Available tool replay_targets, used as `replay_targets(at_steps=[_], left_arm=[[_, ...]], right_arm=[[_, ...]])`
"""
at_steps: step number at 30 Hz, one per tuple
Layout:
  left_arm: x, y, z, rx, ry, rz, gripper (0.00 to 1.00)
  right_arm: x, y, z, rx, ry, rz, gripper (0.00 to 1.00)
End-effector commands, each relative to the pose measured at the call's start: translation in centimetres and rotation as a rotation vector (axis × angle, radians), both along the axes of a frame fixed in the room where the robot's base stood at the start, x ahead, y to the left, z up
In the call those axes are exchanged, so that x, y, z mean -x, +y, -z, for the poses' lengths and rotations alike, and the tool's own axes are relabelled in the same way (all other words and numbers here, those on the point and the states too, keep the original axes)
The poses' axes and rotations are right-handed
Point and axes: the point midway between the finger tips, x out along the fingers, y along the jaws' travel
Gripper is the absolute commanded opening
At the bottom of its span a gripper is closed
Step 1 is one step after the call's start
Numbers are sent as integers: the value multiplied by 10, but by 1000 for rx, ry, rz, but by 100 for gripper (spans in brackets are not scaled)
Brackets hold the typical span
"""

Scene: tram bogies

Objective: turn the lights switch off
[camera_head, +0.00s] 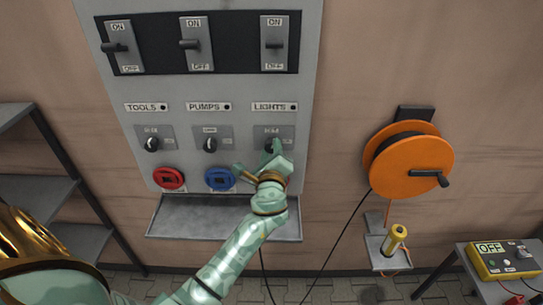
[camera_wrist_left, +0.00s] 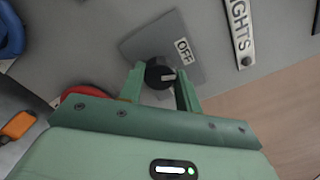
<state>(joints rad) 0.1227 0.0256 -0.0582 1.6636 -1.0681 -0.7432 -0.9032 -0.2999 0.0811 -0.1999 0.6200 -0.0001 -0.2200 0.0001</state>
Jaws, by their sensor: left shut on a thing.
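The lights switch is a black rotary knob (camera_wrist_left: 158,73) on a grey plate under the LIGHTS label (camera_head: 270,107). My left gripper (camera_head: 268,158) is at this knob and mostly covers it in the head view. In the left wrist view its two green fingers (camera_wrist_left: 160,88) stand on either side of the knob, shut on it. A white mark shows on the knob, and an OFF label (camera_wrist_left: 183,48) sits beside it on the plate. My right gripper is not in view.
The panel also has TOOLS (camera_head: 152,144) and PUMPS (camera_head: 210,144) knobs, and three levers above. A metal tray (camera_head: 185,218) juts out beneath. An orange reel (camera_head: 408,160) hangs at the right.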

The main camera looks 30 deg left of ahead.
Motion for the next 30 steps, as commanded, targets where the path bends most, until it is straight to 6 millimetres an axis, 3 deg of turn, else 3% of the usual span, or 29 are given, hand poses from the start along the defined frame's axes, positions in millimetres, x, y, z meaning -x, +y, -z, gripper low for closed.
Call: replay_targets(at_steps=[15, 30], left_arm=[[0, 0, 3, 278, -167, 0, 11], [0, 0, 2, 324, -195, 0, 11]], right_arm=[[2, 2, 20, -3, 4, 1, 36], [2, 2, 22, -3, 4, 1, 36]])
